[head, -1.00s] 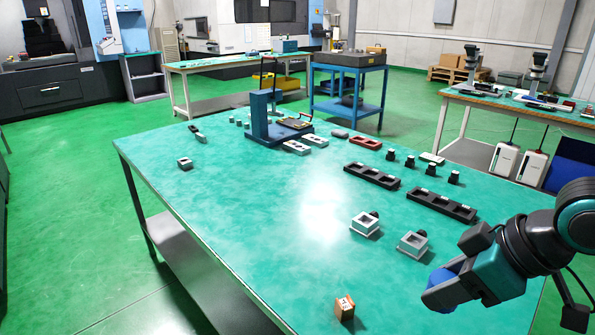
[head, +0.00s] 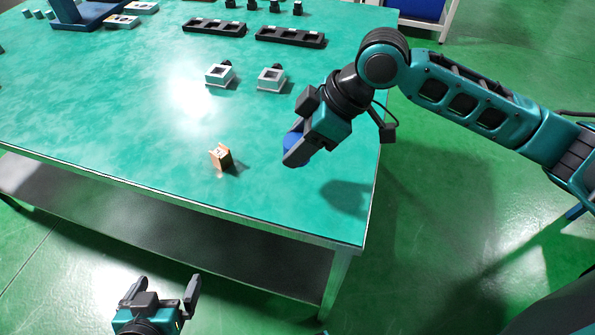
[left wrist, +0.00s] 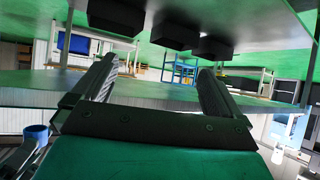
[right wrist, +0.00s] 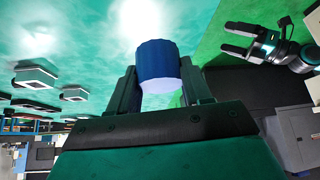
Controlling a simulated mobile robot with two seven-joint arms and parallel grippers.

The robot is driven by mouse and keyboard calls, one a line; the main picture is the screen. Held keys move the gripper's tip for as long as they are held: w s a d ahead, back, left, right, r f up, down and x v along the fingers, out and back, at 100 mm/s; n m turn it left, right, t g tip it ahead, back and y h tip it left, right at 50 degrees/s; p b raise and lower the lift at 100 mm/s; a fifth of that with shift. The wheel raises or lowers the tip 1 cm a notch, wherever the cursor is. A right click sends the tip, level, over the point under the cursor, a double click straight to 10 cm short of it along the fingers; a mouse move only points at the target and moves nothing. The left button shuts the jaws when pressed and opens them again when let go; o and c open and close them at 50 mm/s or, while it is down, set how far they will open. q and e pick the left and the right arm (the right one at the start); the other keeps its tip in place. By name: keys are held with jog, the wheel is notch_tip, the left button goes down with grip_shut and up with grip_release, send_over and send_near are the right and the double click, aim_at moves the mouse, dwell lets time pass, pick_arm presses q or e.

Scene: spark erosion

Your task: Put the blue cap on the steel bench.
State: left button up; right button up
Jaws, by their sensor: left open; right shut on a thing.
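The blue cap (right wrist: 157,65) is a short blue cylinder with a pale end, held between the fingers of my right gripper (right wrist: 160,88). In the head view the cap (head: 293,142) is partly hidden by the right gripper (head: 298,150), which is above the green-topped bench (head: 130,130) near its right front corner. A shadow lies on the top below. I cannot tell whether this bench is the steel one. My left gripper (head: 163,290) is open and empty, in front of the bench's near edge; its spread fingers show in the left wrist view (left wrist: 150,85).
Two grey square fixtures (head: 220,74) (head: 271,79) and black slotted trays (head: 214,27) (head: 290,37) lie farther back. The front left of the top is clear.

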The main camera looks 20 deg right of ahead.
jog(key=shift+f, duration=0.95)
notch_tip(320, 180, down, 6)
jog(key=shift+r+b, duration=0.2)
jog(key=shift+b, duration=0.6)
jog(key=shift+f, duration=0.1)
jog(key=o, duration=1)
pick_arm(q)
jog(key=shift+w+d+f, duration=0.2)
jog(key=shift+d+f, duration=0.05)
jog(key=shift+d, duration=0.1)
